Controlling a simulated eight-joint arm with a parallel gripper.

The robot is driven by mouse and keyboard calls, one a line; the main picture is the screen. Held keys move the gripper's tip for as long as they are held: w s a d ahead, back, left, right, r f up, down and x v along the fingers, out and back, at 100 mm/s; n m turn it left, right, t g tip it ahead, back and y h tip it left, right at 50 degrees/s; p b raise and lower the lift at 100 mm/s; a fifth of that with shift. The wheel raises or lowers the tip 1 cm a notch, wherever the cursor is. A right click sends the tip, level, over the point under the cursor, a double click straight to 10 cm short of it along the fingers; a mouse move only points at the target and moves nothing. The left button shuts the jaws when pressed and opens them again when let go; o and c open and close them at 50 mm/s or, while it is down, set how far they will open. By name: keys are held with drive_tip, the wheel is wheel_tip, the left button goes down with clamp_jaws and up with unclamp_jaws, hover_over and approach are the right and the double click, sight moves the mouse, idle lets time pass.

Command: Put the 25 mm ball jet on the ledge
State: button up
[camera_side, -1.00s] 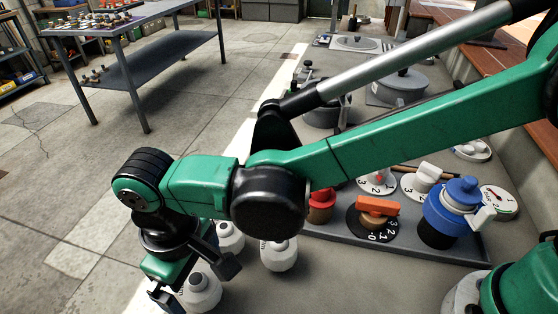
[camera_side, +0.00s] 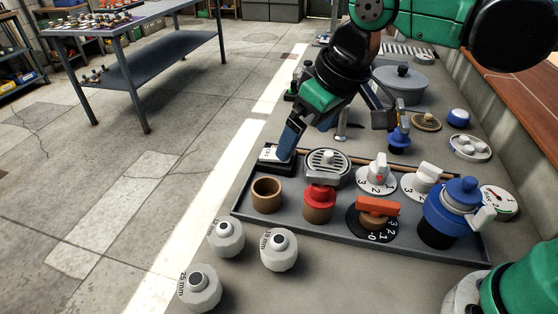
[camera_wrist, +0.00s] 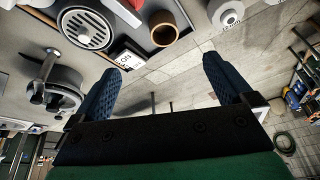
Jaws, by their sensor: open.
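The 25 mm ball jet (camera_side: 203,296) is a white ball with a grey-dark centre and a "25 mm" label, at the front left of the grey surface, outside the tray. Two similar white jets stand behind it: one marked 19 mm (camera_side: 279,255) and another (camera_side: 226,240). My gripper (camera_side: 340,128) is open with blue fingers, over the tray's back edge, well away from the 25 mm jet. In the wrist view my gripper (camera_wrist: 164,80) shows nothing between its fingers. I cannot tell which surface is the ledge.
A grey tray (camera_side: 340,239) holds a brown ring (camera_side: 267,195), a round grille (camera_side: 328,164), a red-topped fitting (camera_side: 319,202), dials and a blue valve (camera_side: 452,213). A wooden bench top (camera_side: 515,110) runs along the right.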

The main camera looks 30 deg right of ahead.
drive_tip(key=s+d+f+m+t, duration=0.1)
drive_tip(key=s+d, duration=0.1)
drive_tip(key=d, duration=0.4)
drive_tip(key=s+d+f+m+t+h, duration=0.1)
drive_tip(key=d+f+m+t, duration=0.1)
drive_tip(key=d, duration=0.4)
drive_tip(key=shift+s+d+f+m, duration=0.2)
drive_tip(key=shift+s+f+m, duration=0.1)
drive_tip(key=shift+s, duration=0.1)
